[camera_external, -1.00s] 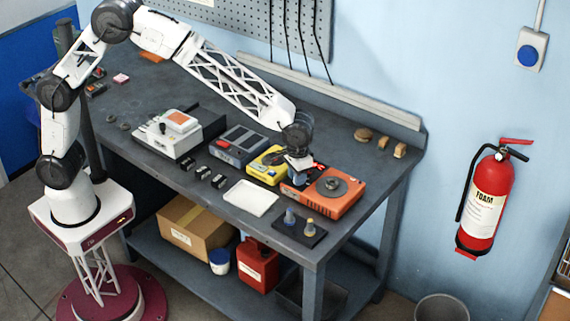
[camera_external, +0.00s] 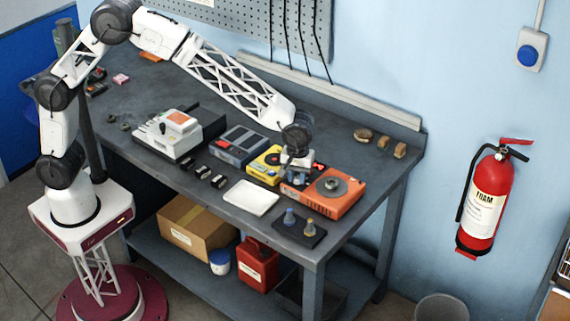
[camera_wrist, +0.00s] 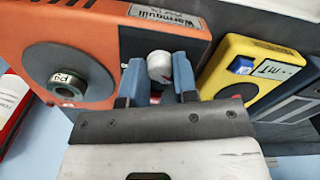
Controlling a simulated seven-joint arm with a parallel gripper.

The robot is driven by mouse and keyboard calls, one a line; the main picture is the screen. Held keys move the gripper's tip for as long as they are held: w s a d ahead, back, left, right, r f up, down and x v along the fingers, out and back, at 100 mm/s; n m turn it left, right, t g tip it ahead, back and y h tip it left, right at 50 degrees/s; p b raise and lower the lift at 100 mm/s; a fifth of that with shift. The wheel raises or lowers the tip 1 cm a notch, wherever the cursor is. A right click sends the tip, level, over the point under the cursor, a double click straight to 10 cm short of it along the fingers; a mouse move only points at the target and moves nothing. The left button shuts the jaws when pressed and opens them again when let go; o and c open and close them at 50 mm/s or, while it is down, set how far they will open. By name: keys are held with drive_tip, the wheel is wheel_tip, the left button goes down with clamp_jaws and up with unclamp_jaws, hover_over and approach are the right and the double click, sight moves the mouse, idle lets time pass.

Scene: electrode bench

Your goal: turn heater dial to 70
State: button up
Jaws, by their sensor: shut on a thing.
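The orange heater (camera_external: 338,199) stands near the right end of the bench, with a round grey top plate holding a small ring. It fills the upper left of the wrist view (camera_wrist: 94,31), with a "Warmquill" label. Its white dial (camera_wrist: 159,65), with a red mark, sits on the dark front panel (camera_wrist: 146,43). My gripper (camera_wrist: 158,72) has its blue fingers on both sides of the dial and is shut on it. In the external view my gripper (camera_external: 295,176) is at the heater's left end and hides the dial there. I cannot read the dial's setting.
A yellow meter (camera_external: 264,164) stands close on the left of the heater. A white tray (camera_external: 251,198) and a dark board with two small pegs (camera_external: 299,234) lie in front. A grey-blue box (camera_external: 238,146) stands farther left. Bare bench lies behind the heater.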

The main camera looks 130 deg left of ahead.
sight(297, 177)
idle(0.3)
drive_tip(key=o, duration=0.9)
drive_tip(key=shift+r, duration=0.2)
drive_tip(key=shift+r, duration=3.75)
